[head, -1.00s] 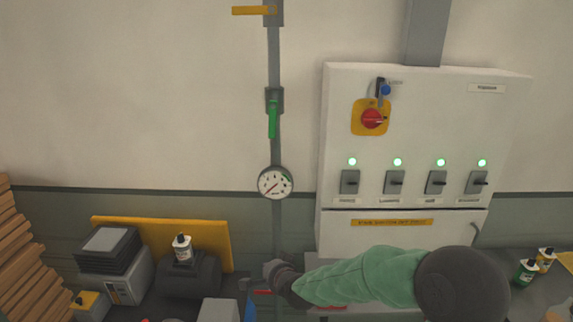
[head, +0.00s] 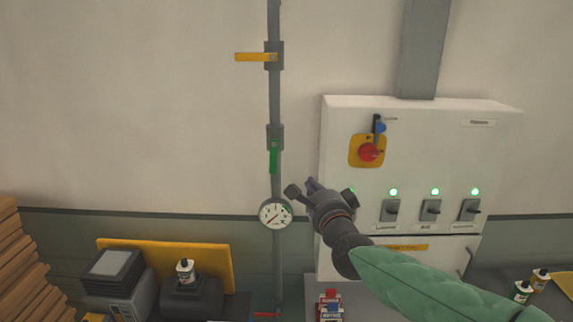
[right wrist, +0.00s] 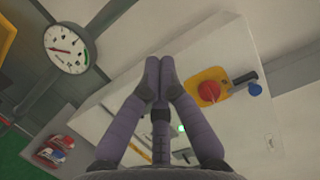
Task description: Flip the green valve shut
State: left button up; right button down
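The green valve (head: 273,162) is on the vertical grey pipe, with its lever hanging straight down along the pipe. My right gripper (head: 302,188) is right of the pipe and lower than the green lever, apart from it in the picture. The right wrist view shows the fingers (right wrist: 160,75) pointing away from the camera, with the wall cabinet behind; the green valve does not show there. My left gripper is in neither view.
A round gauge (head: 275,214) is on the pipe below the valve, close to my gripper. A yellow lever (head: 256,57) sticks out left higher up. A white cabinet (head: 440,135) with a red knob (head: 369,152) and several switches is at right. The wall left of the pipe is clear.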

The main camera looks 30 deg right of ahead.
aim_at(273, 157)
jog(key=shift+w, duration=0.15)
jog(key=w+p, duration=0.4)
jog(key=w, duration=0.7)
jog(key=shift+w+a+r, duration=0.15)
jog(key=shift+w+a, duration=0.05)
dwell(0.5)
